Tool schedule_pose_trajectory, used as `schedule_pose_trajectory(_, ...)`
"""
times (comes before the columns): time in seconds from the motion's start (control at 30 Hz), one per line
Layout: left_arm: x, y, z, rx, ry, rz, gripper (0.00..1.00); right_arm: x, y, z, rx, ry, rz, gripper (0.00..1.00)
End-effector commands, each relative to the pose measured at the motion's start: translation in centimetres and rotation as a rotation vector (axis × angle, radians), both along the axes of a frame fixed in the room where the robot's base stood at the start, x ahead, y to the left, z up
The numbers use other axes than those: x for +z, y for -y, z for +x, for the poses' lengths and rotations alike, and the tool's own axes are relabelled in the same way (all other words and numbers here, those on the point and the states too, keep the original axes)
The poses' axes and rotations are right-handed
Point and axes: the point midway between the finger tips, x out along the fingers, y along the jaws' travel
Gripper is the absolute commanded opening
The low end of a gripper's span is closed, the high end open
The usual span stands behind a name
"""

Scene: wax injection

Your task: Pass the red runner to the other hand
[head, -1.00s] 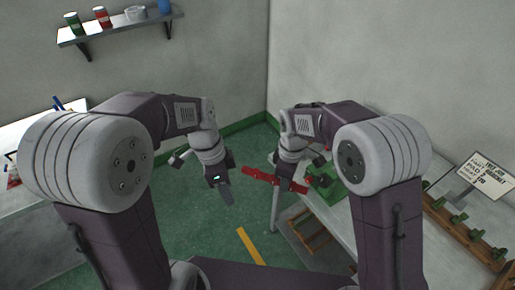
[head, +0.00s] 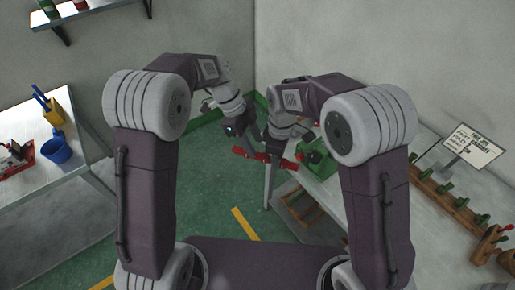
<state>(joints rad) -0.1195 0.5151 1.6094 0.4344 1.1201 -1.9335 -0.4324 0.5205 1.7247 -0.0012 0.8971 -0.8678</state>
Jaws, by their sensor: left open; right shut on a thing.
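The red runner (head: 244,152) is a long red bar in the middle of the head view, held in the air above the green floor. My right gripper (head: 271,157) is shut on it around its middle. My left gripper (head: 250,149) is open and close beside the runner's left part. Its fingertips overlap the runner and the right gripper in the picture, and I cannot tell whether they touch the runner.
The right bench bears a green device (head: 316,158), a wooden rack (head: 450,207) with green pieces and a sign (head: 472,146). The left table (head: 60,184) holds a blue cup (head: 57,149) and a yellow holder (head: 52,112). A wall shelf (head: 95,12) is at upper left.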

Motion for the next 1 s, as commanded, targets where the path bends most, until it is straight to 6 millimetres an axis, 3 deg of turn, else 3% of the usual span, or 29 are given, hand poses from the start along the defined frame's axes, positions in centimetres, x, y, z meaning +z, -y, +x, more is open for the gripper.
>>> schedule_pose_trajectory(0.23,-4.0,1.6,-0.5,-0.002,-0.001,0.000,0.44,0.0,0.0,0.0,0.000,0.000,0.000,0.00)
schedule_pose_trajectory(0.6,-4.9,2.0,-0.5,0.000,0.001,0.001,0.44,0.0,0.0,0.0,0.000,0.000,0.000,0.00)
schedule_pose_trajectory(0.63,-4.9,2.0,-0.5,0.000,0.001,0.001,0.41,0.0,0.0,0.0,0.000,0.000,0.000,0.00)
schedule_pose_trajectory(0.77,-4.8,1.9,-0.5,0.000,0.001,0.001,0.05,0.0,0.0,0.0,0.000,0.000,0.000,0.00)
schedule_pose_trajectory(0.8,-4.8,1.9,-0.5,0.000,0.001,0.001,0.00,0.0,0.0,0.0,0.000,0.000,0.000,0.00)
schedule_pose_trajectory(0.87,-4.8,1.9,-0.5,0.000,0.001,0.001,0.00,0.0,0.0,0.0,0.000,0.000,0.000,0.00)
schedule_pose_trajectory(0.9,-4.8,1.9,-0.5,0.000,0.001,0.001,0.00,0.0,0.0,0.0,0.000,0.000,0.000,0.28)
schedule_pose_trajectory(0.97,-4.8,1.9,-0.5,0.001,0.002,0.000,0.00,0.0,0.0,0.0,0.000,0.000,0.000,0.45)
schedule_pose_trajectory(1.0,-4.8,1.9,-0.5,0.001,0.002,0.000,0.00,0.0,0.0,0.0,0.000,0.000,0.000,0.45)
